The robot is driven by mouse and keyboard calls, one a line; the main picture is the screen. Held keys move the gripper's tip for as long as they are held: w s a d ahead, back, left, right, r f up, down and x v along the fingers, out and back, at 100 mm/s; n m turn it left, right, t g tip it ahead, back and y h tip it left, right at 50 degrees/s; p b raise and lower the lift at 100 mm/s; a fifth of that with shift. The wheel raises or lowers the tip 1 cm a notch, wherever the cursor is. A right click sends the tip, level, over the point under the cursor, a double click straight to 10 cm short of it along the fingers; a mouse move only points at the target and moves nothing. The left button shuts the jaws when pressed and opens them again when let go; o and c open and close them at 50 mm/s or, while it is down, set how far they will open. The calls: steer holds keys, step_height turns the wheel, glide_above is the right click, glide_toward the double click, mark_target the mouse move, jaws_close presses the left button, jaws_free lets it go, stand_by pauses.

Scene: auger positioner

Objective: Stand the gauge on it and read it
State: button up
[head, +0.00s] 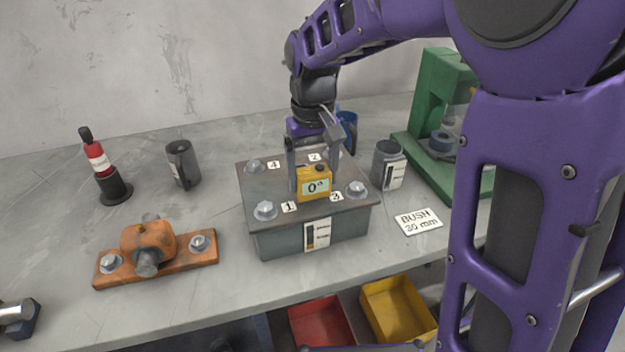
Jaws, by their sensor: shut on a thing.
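The gauge (314,187) is a small yellow box with a display reading 0°. It is at the top of a grey metal block (255,184), between the corner bolts with tags 1, 2, 3 and 4. My gripper (308,170) comes down from above and is shut on the gauge. The gauge looks upright, with its display facing me. It appears to rest on the block's top, but I cannot tell for sure whether its base touches. Its back is hidden.
An orange bearing bracket (148,243) lies at left. A red bottle (99,166) and dark mug (181,164) stand behind it. A grey canister (387,164), a BUSH 20 mm card (418,221) and a green press (436,130) are at right. Red (320,325) and yellow (398,310) bins sit below the bench edge.

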mark_target(313, 170)
steer(key=shift+f, duration=0.9)
steer(key=shift+f, duration=0.1)
steer(key=o, duration=1.6)
steer(key=shift+c, duration=0.2)
step_height(313, 170, up, 12)
steer(key=shift+r+p, duration=0.15)
steer(key=shift+p, duration=0.5)
